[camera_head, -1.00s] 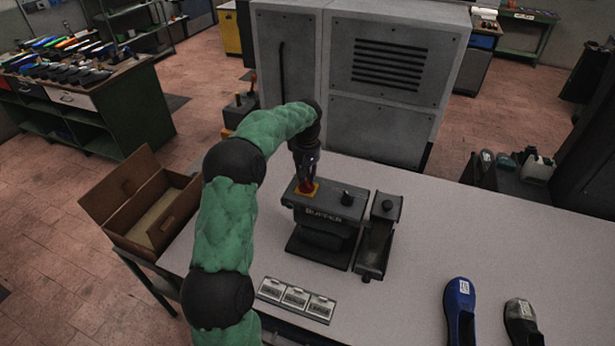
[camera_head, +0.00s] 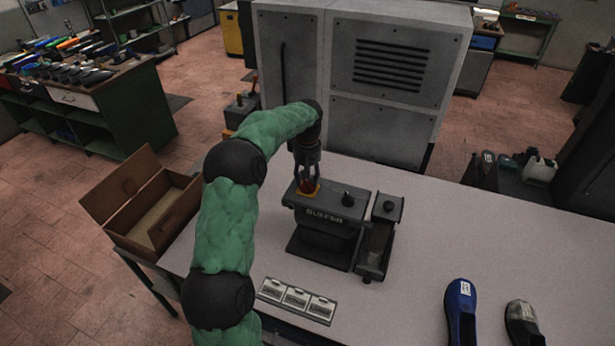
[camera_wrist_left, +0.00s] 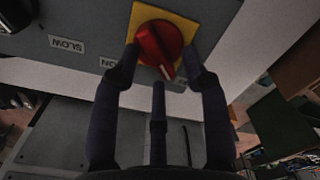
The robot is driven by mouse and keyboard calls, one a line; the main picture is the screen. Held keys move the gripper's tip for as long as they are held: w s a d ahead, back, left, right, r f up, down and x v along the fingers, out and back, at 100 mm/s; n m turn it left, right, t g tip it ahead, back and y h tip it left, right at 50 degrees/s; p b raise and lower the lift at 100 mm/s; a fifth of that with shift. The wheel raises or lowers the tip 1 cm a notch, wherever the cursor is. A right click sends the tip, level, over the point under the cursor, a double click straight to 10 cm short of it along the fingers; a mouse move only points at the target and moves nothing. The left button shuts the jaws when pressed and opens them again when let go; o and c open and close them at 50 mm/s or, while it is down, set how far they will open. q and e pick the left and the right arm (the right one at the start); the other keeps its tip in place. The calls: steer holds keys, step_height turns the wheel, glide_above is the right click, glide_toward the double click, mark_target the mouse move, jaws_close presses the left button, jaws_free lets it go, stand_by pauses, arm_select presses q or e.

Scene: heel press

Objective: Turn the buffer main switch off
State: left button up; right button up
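The buffer (camera_head: 325,215) is a dark machine on the table, with its name on the front. Its main switch (camera_head: 306,187) is a red rotary knob on a yellow plate at the top left. In the left wrist view the red knob (camera_wrist_left: 160,46) points toward the lower right, between an ON label (camera_wrist_left: 108,62) and another label that is partly hidden. My left gripper (camera_head: 307,178) is above the switch, pointing down. Its fingers (camera_wrist_left: 161,58) stand apart on both sides of the knob, with small gaps visible. My right gripper is out of view.
A black knob (camera_head: 347,198) sits beside the switch, near a SLOW label (camera_wrist_left: 67,44). A narrow dark unit (camera_head: 378,240) stands right of the buffer. An open brown box (camera_head: 150,215) is at left; labelled plates (camera_head: 297,299) and shoes (camera_head: 460,305) lie in front.

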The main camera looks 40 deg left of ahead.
arm_select(q)
step_height(320, 180, up, 12)
stand_by(0.6)
stand_by(0.5)
